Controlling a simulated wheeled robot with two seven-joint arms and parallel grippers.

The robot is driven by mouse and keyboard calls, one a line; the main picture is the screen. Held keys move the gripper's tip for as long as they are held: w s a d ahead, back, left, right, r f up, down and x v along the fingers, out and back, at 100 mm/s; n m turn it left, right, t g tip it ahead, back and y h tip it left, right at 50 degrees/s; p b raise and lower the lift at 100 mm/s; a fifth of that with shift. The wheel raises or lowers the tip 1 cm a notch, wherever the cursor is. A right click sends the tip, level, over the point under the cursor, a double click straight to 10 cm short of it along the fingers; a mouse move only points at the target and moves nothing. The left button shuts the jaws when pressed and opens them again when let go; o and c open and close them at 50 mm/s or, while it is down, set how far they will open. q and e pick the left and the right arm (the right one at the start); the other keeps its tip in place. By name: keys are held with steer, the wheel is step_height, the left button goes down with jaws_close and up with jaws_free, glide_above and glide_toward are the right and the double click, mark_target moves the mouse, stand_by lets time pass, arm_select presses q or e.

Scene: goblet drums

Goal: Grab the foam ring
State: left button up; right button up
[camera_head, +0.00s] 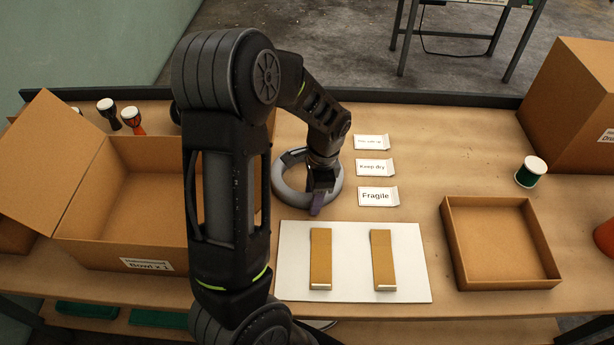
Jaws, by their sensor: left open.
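The grey foam ring (286,191) lies on the table just behind the white board, left of the label cards. My left gripper (316,203) is at the right part of the ring, pointing down, with a finger showing near the ring's front right side. It is open. My arm hides part of the ring's left side, and I cannot tell whether the fingers touch the ring. My right gripper does not show.
An open cardboard box (110,253) stands at the left, near small drums (132,121). A white board (346,286) bears two cardboard strips. Label cards (375,167) lie right of the ring. A shallow open box (455,262) and a green drum (530,172) are at the right.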

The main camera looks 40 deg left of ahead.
arm_select(q)
steer(key=shift+c, duration=0.2)
jaws_close()
stand_by(0.5)
